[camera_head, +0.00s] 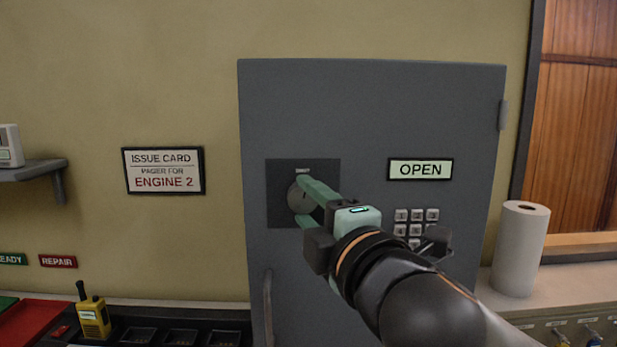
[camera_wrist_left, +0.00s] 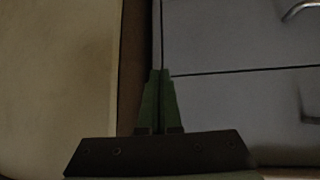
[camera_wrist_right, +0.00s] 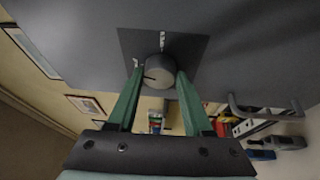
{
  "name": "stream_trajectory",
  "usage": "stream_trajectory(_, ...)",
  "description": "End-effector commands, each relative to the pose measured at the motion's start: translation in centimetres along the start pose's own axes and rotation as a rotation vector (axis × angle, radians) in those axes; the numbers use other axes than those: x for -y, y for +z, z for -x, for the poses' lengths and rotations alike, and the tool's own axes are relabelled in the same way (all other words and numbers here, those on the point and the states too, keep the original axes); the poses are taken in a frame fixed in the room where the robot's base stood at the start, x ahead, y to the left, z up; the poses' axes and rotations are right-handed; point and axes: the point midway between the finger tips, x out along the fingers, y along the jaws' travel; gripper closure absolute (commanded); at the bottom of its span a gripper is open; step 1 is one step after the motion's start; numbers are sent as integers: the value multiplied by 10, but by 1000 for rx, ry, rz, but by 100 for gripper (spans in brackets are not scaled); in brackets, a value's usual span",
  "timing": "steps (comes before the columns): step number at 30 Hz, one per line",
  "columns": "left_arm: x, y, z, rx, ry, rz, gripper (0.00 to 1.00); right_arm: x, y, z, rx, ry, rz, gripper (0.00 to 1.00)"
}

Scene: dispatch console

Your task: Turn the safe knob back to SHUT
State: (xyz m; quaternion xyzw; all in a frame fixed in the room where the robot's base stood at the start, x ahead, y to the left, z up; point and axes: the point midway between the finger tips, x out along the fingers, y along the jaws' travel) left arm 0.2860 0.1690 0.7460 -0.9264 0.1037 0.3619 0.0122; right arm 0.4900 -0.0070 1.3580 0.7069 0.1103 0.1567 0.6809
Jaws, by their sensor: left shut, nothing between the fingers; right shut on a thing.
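The grey safe door (camera_head: 370,100) fills the middle of the head view. The round grey safe knob (camera_head: 297,197) sits on a dark square plate (camera_head: 330,172) on the door's left part, partly hidden by my right gripper. My right gripper (camera_head: 312,206) is shut on the knob, with one green finger on each side. The right wrist view shows the knob (camera_wrist_right: 158,72) between the fingers, with a dark mark toward its left side. A sign on the door reads OPEN (camera_head: 420,169). My left gripper (camera_wrist_left: 159,75) is shut and empty, near grey panels.
A keypad (camera_head: 415,222) is right of the knob, partly behind my right arm. A door handle (camera_head: 267,305) is below the knob. A paper roll (camera_head: 520,248) stands on the right counter.

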Motion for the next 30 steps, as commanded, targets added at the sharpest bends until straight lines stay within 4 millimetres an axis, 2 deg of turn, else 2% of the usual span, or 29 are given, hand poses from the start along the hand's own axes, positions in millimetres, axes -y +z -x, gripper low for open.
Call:
stream_trajectory(1, -1, -9, 7, -1, 0, 0, 100, -6, 0, 0, -1, -13, 35, 100)
stream_trajectory(9, -2, -21, 17, -2, 1, 0, 100, -4, 0, 0, -9, -68, 175, 100)
stream_trajectory(30, -3, -24, 20, 0, 2, 0, 100, -2, 0, 0, -13, -95, 246, 100)
